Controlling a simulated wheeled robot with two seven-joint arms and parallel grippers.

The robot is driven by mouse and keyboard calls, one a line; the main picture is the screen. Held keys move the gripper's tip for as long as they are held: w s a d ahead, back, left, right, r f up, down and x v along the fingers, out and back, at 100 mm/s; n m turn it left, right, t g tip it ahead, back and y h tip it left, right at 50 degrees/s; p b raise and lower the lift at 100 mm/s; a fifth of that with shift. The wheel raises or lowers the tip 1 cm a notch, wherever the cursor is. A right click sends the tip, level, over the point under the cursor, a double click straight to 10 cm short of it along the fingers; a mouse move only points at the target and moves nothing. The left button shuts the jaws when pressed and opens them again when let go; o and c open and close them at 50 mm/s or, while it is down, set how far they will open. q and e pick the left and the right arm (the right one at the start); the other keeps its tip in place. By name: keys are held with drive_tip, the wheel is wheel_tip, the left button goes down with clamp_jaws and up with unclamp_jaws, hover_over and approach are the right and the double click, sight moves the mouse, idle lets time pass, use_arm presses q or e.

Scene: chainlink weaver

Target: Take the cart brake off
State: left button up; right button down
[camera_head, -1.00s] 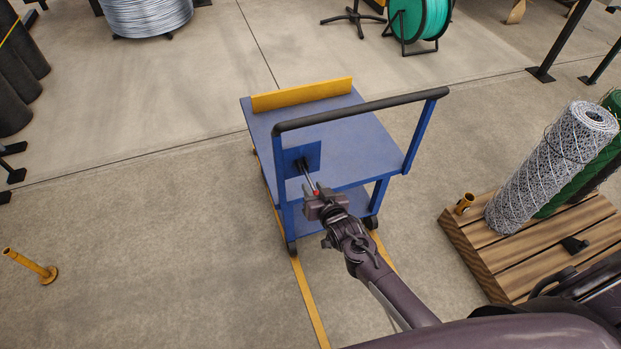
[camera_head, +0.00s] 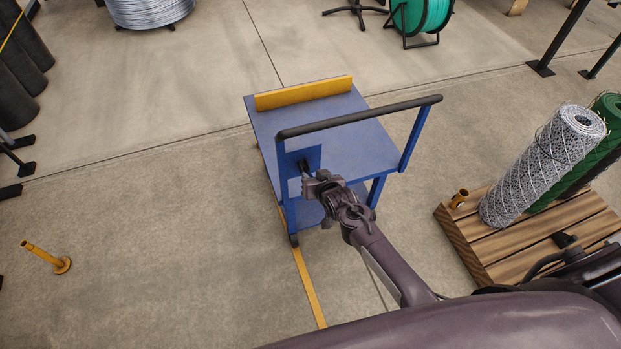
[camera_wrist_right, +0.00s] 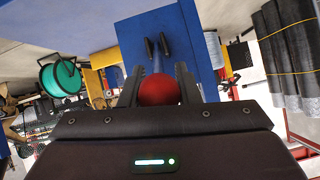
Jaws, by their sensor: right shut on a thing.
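The blue cart (camera_head: 360,150) stands on the floor ahead, with a dark push handle (camera_head: 360,117) and a yellow board (camera_head: 303,93) along its far edge. The brake lever rises from a blue plate (camera_head: 303,157) on the cart's near left part. Its red knob (camera_wrist_right: 160,90) sits between the fingers of my right gripper (camera_wrist_right: 160,88) in the wrist view. My right gripper (camera_head: 312,182) is shut on the knob, which it hides in the head view. The lever's slot with two dark guides (camera_wrist_right: 157,46) shows beyond the knob. My left gripper is not in view.
A wooden pallet (camera_head: 475,245) with wire mesh rolls (camera_head: 545,165) stands at the right. A yellow post (camera_head: 45,257) is on the floor at the left. Yellow floor lines (camera_head: 308,285) run near the cart.

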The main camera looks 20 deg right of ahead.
drive_tip(key=shift+w+a+r, duration=0.2)
drive_tip(key=shift+w+r, duration=0.05)
drive_tip(key=shift+r, duration=0.05)
drive_tip(key=c, duration=1.4)
unclamp_jaws()
drive_tip(key=shift+o, duration=1.5)
drive_tip(key=shift+s+f, duration=0.1)
drive_tip(key=shift+s, duration=0.1)
drive_tip(key=shift+s+d, duration=0.1)
drive_tip(key=shift+s, duration=0.1)
drive_tip(key=v, duration=0.7)
drive_tip(key=shift+r, duration=0.25)
